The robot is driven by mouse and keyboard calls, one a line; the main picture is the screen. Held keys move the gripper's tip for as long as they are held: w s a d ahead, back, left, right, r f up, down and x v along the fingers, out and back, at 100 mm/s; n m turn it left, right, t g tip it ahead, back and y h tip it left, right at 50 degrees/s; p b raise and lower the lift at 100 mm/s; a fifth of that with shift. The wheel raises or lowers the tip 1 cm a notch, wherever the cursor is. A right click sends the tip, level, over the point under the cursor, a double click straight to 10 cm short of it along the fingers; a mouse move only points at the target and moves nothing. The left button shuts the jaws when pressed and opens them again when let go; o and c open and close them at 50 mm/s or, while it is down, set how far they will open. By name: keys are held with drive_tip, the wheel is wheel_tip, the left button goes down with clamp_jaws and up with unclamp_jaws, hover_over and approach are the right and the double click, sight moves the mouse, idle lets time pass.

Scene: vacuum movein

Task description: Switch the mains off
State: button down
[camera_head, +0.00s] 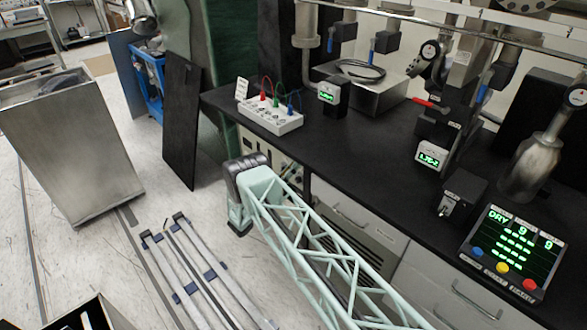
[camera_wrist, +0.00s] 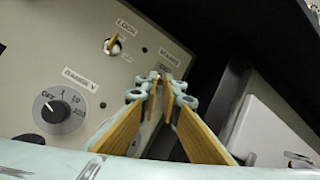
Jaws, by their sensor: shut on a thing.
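A beige control panel (camera_wrist: 60,55) fills the left of the wrist view. It carries a MAINS label (camera_wrist: 170,56), a LOCK key switch (camera_wrist: 113,46) and a black RANGE V knob (camera_wrist: 50,107). My gripper (camera_wrist: 161,80) has its fingertips together just below the MAINS label, shut on the mains switch. The switch is mostly hidden between the fingertips, so its position cannot be told. In the head view the panel (camera_head: 252,143) shows under the bench edge, and my arm hides most of the gripper there.
The black bench top (camera_head: 375,135) overhangs the panel. On it stand a white socket box (camera_head: 270,118) with coloured leads, a small green-lit gauge (camera_head: 333,95) and a display box (camera_head: 512,250) with coloured buttons. Drawers (camera_head: 345,215) lie right of the panel. A dark board (camera_head: 182,120) stands to the left.

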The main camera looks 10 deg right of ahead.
idle(0.3)
drive_tip(key=c, duration=2.8)
unclamp_jaws()
drive_tip(key=shift+r, duration=0.2)
drive_tip(key=shift+r, duration=4.8)
